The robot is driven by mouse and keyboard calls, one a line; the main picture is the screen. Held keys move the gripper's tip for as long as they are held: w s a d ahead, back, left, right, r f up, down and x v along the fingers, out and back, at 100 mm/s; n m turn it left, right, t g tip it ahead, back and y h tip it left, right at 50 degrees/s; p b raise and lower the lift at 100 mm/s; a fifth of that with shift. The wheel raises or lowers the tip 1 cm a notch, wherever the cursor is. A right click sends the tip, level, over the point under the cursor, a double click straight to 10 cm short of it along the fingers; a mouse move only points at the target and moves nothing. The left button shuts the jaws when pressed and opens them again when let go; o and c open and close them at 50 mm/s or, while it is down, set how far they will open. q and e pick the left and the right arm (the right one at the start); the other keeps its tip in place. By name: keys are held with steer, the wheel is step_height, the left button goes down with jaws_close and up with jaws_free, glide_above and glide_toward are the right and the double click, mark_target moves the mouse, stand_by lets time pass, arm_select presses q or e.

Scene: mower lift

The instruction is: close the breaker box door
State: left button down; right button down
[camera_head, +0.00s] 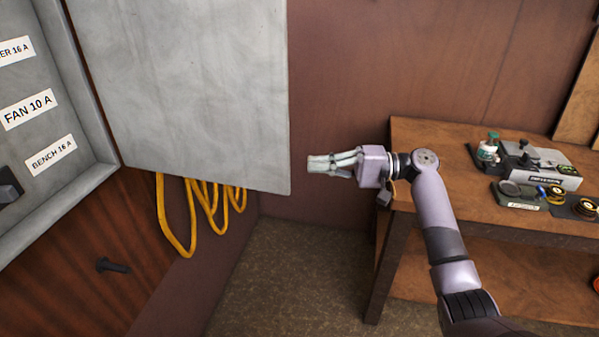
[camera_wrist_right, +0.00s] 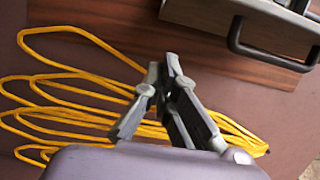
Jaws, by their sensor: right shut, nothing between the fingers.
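The breaker box (camera_head: 75,190) is on the wall at the left of the head view, with its labelled inside showing. Its grey door (camera_head: 190,90) stands wide open, swung out to the right of the box. My right gripper (camera_head: 312,163) is just right of the door's free edge, near its lower corner, with its fingers pointing left. A small gap shows between fingertips and door edge in the picture; the depth between them is hard to tell. In the right wrist view the fingers (camera_wrist_right: 163,75) are shut and empty. My left gripper is not in view.
Yellow cable loops (camera_head: 190,215) hang below the door and also fill the wrist view (camera_wrist_right: 75,95). A dark peg (camera_head: 112,265) sticks out below the box. A wooden bench (camera_head: 420,135) with tools stands at the right, beside my right arm. A black handle (camera_wrist_right: 265,55) shows in the wrist view.

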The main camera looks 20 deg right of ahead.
mark_target(271, 177)
steer(key=a+p, duration=0.5)
steer(key=a, duration=0.5)
steer(key=shift+a+p, duration=0.35)
steer(key=shift+p, duration=0.05)
steer(key=shift+f, duration=0.1)
